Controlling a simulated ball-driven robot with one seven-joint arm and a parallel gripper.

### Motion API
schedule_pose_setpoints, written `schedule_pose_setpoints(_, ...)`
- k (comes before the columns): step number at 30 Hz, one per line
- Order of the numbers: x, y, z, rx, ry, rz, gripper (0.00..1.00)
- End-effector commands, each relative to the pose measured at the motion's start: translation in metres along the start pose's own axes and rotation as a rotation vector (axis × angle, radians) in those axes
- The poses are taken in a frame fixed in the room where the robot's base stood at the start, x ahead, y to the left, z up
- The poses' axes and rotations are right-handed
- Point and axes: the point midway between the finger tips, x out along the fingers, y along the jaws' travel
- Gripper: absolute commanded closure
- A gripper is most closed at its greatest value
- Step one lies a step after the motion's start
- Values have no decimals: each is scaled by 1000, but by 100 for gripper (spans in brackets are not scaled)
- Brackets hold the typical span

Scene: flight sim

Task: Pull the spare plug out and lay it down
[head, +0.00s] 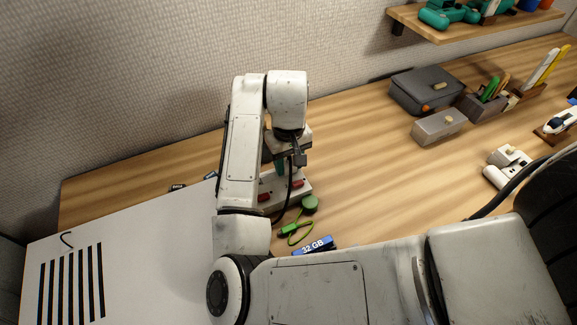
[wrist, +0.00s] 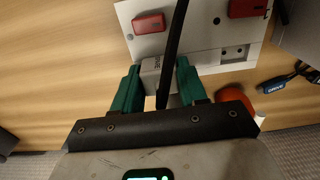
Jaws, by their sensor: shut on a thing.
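My gripper (wrist: 158,68) has two green fingers, shut on the sides of a pale grey plug (wrist: 150,66). Letters reading "RE" show on the plug; the rest of its label is hidden. A black cable (wrist: 174,45) runs in front of it. The plug is at the edge of a white socket strip (wrist: 195,38) with red switches and an open socket. I cannot tell whether the plug's pins are still in the strip. In the head view my gripper (head: 281,166) points down over the strip (head: 304,190), and my arm hides the plug.
A green looped item (head: 309,203) and a blue "32 GB" stick (head: 315,245) lie in front of the strip. A grey case (head: 425,90), a grey box (head: 438,127) and white items (head: 507,165) stand to the right. Bare wood (head: 380,190) lies between. A white striped sheet (head: 140,250) is at left.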

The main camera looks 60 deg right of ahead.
Motion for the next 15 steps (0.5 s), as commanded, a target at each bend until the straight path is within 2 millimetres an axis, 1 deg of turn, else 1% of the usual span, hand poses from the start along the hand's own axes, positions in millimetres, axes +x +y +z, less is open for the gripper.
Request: schedule_pose_setpoints(15,-17,0,0,0,1,1,100)
